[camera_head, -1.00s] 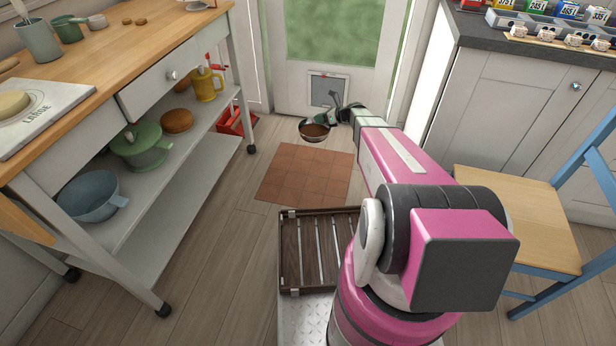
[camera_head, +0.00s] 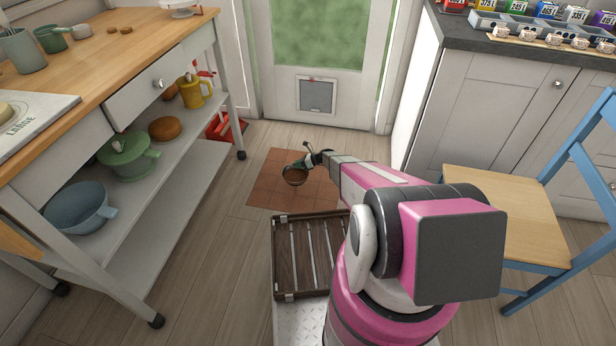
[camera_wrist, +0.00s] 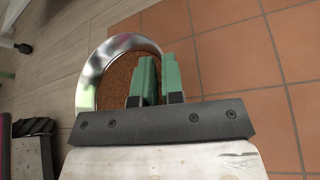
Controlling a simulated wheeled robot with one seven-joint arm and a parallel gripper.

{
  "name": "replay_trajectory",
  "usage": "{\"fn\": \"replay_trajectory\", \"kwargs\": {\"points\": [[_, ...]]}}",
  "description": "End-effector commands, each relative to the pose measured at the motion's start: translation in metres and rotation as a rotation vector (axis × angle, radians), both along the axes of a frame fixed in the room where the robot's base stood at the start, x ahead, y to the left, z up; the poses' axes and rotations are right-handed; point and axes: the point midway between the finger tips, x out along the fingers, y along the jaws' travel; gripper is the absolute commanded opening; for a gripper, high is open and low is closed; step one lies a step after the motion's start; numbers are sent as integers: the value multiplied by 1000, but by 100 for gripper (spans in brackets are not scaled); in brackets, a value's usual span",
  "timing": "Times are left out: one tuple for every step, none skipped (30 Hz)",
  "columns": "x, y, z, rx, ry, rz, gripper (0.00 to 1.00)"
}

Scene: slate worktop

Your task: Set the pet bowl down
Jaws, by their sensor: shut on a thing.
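The pet bowl (camera_head: 295,175) is a shiny metal bowl with brown contents. In the head view it is over the terracotta tile mat (camera_head: 265,195); I cannot tell whether it touches the mat. My gripper (camera_head: 306,161) is at the bowl's far right side. In the wrist view the bowl's rim (camera_wrist: 96,62) curves around the brown contents, and my gripper's green fingers (camera_wrist: 160,80) are shut on its near edge. The tile mat (camera_wrist: 235,50) fills the right of that view. The bowl's near side is hidden by the fingers.
A wooden slatted tray (camera_head: 283,250) lies in front of my base. A wheeled kitchen trolley (camera_head: 190,190) with bowls and pots stands at left. A blue chair (camera_head: 500,215) and a cabinet (camera_head: 495,110) are at right. A door with a pet flap (camera_head: 317,96) is behind.

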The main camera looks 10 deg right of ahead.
Motion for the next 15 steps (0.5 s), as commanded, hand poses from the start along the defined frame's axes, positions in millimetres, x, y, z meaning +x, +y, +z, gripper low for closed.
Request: {"fn": "replay_trajectory", "kwargs": {"points": [[4, -11, -8, 1, 1, -2, 0], [5, -18, -12, 0, 1, -3, 0], [6, -26, -17, 0, 2, -3, 0], [7, -31, -20, 0, 2, -3, 0], [7, -37, -24, 0, 2, -2, 0], [8, -45, -29, 0, 2, -2, 0], [9, -51, -32, 0, 2, -2, 0], [10, -56, -36, 0, 2, -2, 0], [10, -63, -40, 0, 1, -2, 0], [11, -68, -42, 0, 1, -2, 0], [12, -72, -45, 1, 1, -2, 0], [12, -77, -47, 0, 1, -2, 0], [12, -80, -49, 0, 1, -2, 0], [13, -83, -50, 0, 2, -1, 0], [13, -85, -52, 0, 2, -1, 0]]}}
